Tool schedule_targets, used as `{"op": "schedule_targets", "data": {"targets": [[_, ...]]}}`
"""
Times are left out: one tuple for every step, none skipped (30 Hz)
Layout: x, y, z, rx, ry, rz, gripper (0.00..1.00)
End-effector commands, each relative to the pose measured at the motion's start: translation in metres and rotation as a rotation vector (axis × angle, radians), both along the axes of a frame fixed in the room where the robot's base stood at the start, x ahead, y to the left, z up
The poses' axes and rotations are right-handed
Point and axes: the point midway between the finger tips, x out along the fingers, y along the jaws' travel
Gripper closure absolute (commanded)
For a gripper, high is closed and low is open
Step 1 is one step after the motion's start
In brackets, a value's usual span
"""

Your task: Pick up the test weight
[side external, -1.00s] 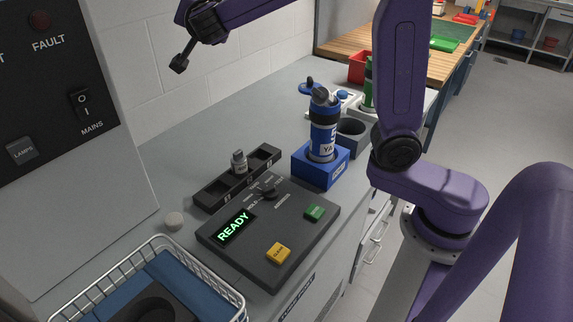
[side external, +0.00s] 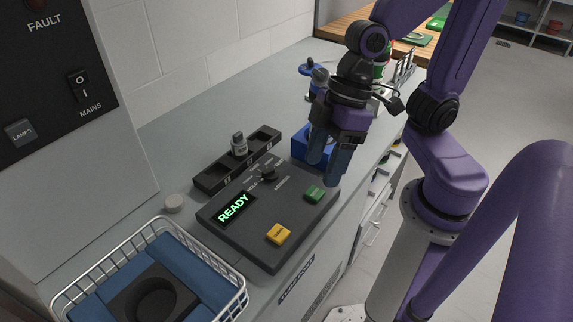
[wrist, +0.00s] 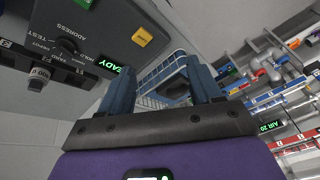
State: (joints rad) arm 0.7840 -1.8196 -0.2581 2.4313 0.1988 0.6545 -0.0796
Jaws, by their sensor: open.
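A small grey capped piece (side external: 239,146), which looks like the test weight, stands upright in a slot of the black rack (side external: 208,180) behind the control panel. It also shows at the left of the wrist view (wrist: 41,74), with a label on its side. My gripper (side external: 324,172) is open and empty, its blue fingers pointing down near the panel's right end and in front of the blue holder. It is to the right of the grey piece and apart from it. In the wrist view the two fingers (wrist: 160,64) are spread wide with nothing between them.
The control panel (side external: 252,252) has a lit READY display, a knob and yellow and green buttons. A wire basket (side external: 245,297) with blue padding stands at front left. A pale disc (side external: 174,203) lies on the counter. The blue holder (side external: 300,146) is partly hidden behind my gripper.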

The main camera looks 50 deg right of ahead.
Motion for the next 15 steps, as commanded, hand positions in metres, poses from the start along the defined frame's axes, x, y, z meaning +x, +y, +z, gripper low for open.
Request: {"op": "schedule_targets", "data": {"targets": [[-0.013,-0.021,-0.007,-0.079,0.012,0.037,0.36],[-0.019,-0.031,-0.01,-0.121,0.016,0.053,0.36],[-0.025,-0.044,-0.014,-0.174,0.02,0.074,0.36],[-0.029,-0.053,-0.015,-0.208,0.023,0.085,0.36],[-0.032,-0.06,-0.017,-0.237,0.023,0.094,0.36],[-0.035,-0.068,-0.018,-0.268,0.024,0.105,0.4],[-0.036,-0.073,-0.019,-0.285,0.023,0.109,0.42],[-0.037,-0.076,-0.019,-0.299,0.025,0.113,0.42],[-0.038,-0.079,-0.02,-0.311,0.024,0.117,0.42],[-0.038,-0.08,-0.02,-0.317,0.023,0.118,0.42],[-0.039,-0.081,-0.02,-0.321,0.023,0.119,0.42],[-0.039,-0.081,-0.02,-0.322,0.024,0.119,0.42],[-0.039,-0.081,-0.02,-0.321,0.023,0.119,0.42],[-0.039,-0.081,-0.02,-0.32,0.024,0.119,0.42],[-0.038,-0.081,-0.02,-0.319,0.024,0.118,0.42]]}}
